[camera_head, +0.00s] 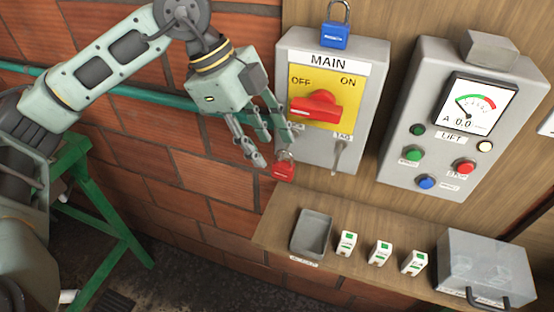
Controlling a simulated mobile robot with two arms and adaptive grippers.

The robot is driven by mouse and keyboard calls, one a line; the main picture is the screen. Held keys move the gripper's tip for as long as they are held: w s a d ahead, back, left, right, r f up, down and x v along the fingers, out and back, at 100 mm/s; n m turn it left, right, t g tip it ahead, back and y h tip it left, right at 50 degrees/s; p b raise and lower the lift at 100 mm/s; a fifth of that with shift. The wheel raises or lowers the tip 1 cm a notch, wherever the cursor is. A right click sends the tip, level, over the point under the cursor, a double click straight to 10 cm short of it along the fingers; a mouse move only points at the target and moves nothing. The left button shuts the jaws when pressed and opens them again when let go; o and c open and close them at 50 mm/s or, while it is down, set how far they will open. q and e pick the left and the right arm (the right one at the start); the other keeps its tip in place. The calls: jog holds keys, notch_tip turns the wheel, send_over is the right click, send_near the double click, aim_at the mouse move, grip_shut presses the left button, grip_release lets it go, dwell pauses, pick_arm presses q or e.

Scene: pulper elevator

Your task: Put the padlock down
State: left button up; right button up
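A red padlock (283,172) with a grey shackle is at the lower left corner of the grey MAIN switch box (314,150). My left gripper (275,152) comes down from the upper left, its fingertips right at the padlock. Its fingers are spread a little, with the padlock just below and between their tips. I cannot tell whether they grip it or whether it hangs from something on the box. A blue padlock (335,36) is at the top of the box. My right gripper is out of view.
A wooden shelf (279,230) below holds an empty grey tray (312,232), several small white-green blocks (380,252) and a clear grey case (486,266). The LIFT panel (425,120) is at the right. A red handle (318,104) sticks out of the MAIN box.

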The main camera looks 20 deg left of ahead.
aim_at(281, 164)
pick_arm(q)
jog(key=p+x, duration=0.1)
jog(key=x, duration=0.1)
jog(key=d+p+x, duration=0.1)
jog(key=x, duration=0.1)
jog(key=shift+w+d+f, duration=0.1)
jog(key=shift+d+f, duration=0.1)
jog(key=shift+f, duration=0.3)
jog(key=shift+c, duration=0.9)
grip_shut()
